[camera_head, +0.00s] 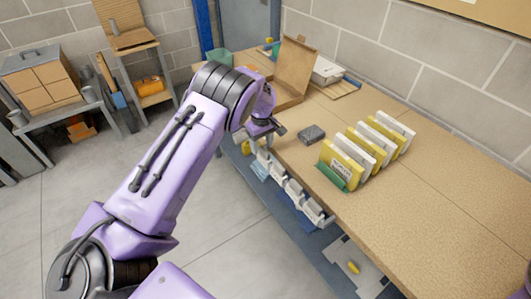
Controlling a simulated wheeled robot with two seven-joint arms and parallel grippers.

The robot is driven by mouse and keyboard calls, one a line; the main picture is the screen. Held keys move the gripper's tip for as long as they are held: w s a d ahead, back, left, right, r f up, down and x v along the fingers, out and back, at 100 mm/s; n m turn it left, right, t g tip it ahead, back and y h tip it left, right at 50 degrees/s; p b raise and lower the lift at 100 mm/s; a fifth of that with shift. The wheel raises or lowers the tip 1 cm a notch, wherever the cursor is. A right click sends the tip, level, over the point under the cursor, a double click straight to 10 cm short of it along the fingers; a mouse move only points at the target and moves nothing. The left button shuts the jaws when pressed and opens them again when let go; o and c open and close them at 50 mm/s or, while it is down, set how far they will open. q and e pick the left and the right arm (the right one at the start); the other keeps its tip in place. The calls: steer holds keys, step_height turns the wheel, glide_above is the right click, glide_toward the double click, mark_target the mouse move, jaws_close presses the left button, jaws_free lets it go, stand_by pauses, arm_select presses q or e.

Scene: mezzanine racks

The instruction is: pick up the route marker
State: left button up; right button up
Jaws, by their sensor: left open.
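No object is plainly recognisable as the route marker, and I cannot tell which item it is. A small dark grey block (311,134) lies on the brown table (430,215). A row of yellow and white upright panels (345,160) stands to its right, with a green end piece (333,177) at the front. My left gripper (265,142) is open at the table's left edge, left of the grey block and apart from it. Its fingers are small and partly hidden by my wrist. My right gripper is not in view.
An open cardboard box (295,70) and a white box (326,70) stand at the table's back. A small yellow item (353,267) lies low beneath the table. The table's right front is clear.

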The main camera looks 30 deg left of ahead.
mark_target(264, 156)
arm_select(q)
steer(key=f, duration=0.2)
steer(key=f+p, duration=0.1)
steer(key=f, duration=0.1)
steer(key=d+f+p, duration=0.1)
steer(key=f, duration=0.1)
steer(key=shift+w+f, duration=0.1)
steer(key=shift+w, duration=0.1)
steer(key=shift+f, duration=0.2)
steer(key=c, duration=1)
steer(key=shift+s, duration=0.1)
